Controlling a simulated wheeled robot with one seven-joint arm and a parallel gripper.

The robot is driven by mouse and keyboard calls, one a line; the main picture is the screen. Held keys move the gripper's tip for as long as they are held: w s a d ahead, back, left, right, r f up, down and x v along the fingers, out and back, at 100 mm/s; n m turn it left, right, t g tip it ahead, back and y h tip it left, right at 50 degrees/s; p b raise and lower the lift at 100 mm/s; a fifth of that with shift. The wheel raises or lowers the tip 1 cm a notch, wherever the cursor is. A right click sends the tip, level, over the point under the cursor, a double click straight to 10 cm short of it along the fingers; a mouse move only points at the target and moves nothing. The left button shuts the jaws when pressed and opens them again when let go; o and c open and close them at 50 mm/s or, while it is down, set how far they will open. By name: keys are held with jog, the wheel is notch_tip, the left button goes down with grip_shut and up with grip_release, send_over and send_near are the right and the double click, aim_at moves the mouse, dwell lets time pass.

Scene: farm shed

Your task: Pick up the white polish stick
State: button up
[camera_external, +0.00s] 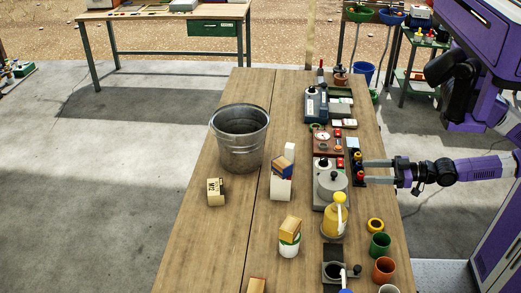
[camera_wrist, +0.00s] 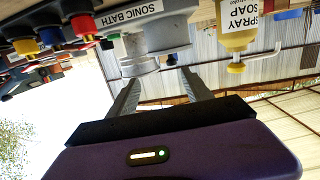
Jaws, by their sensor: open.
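A slim white upright block (camera_external: 290,150), which looks like the white polish stick, stands on the wooden table to the right of the metal bucket. My gripper (camera_external: 364,172) is open at the table's right side, fingers pointing left, beside the grey sonic bath. The sonic bath lies between my gripper and the white block. In the wrist view my open gripper (camera_wrist: 161,91) has nothing between its fingers, and I cannot make out the white block there.
The metal bucket (camera_external: 239,150) stands left of the white block. The sonic bath (camera_external: 322,198) and a yellow spray soap bottle (camera_external: 334,222) are near my gripper. A white-and-green container (camera_external: 289,246) and a cream block (camera_external: 215,193) stand nearer. The table's left front is bare.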

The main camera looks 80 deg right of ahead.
jog(key=w+d+r+m+h, duration=0.1)
jog(key=w+d+r+h, duration=0.1)
jog(key=w+d, duration=0.55)
jog(key=m+g+p, duration=0.1)
jog(key=g, duration=0.1)
send_over(294, 147)
jog(key=s+d, duration=0.2)
jog(key=s, duration=0.3)
jog(key=shift+n+g+y, duration=0.3)
jog(key=shift+g+y, duration=0.1)
jog(key=shift+g, duration=0.3)
jog(key=shift+w+a+f+p, duration=0.2)
jog(key=shift+w+f+p, duration=0.05)
jog(key=shift+w+f, duration=0.9)
jog(key=shift+w+a+f+p, duration=0.15)
jog(key=shift+w+f+p, duration=0.1)
jog(key=shift+w+f, duration=0.85)
jog(key=shift+w+a+f+p, duration=0.2)
jog(key=shift+w+f+p, duration=0.05)
jog(key=shift+w+f, duration=0.85)
jog(key=shift+s, duration=0.1)
grip_shut()
